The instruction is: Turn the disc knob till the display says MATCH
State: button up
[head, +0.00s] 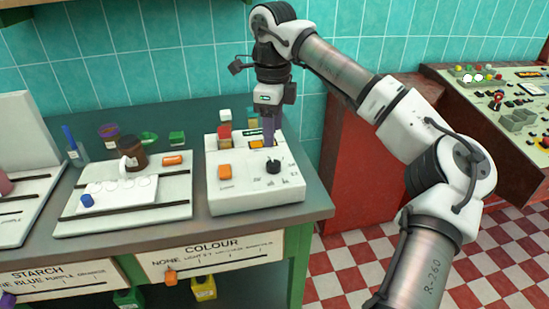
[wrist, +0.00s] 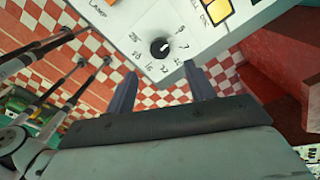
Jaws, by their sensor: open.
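The black disc knob (head: 273,166) sits on the sloped face of a white instrument box (head: 240,202). In the wrist view the knob (wrist: 159,48) has a pale pointer mark and a ring of printed numbers around it. My gripper (head: 270,142) points down just above and behind the knob in the head view. In the wrist view its two fingers (wrist: 160,82) are apart with nothing between them, and the knob shows beyond the gap. I cannot make out a display reading MATCH in either view.
The box also bears an orange lamp button (head: 225,171), a yellow square (head: 256,144) and red and white blocks (head: 224,128) at its back. A white tray (head: 125,215) with a brown jar (head: 132,154) stands to the left. Red-and-white floor lies right of the bench.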

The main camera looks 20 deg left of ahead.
aim_at(273, 163)
notch_tip(273, 163, down, 9)
jog(key=shift+r+p, duration=0.1)
jog(key=shift+p, duration=0.25)
jog(key=c, duration=1)
jog(key=shift+o, duration=0.2)
jog(key=m+b, duration=0.1)
jog(key=m, duration=0.2)
jog(key=shift+m, duration=0.4)
jog(key=shift+m+b, duration=0.75)
jog(key=shift+m, duration=1.15)
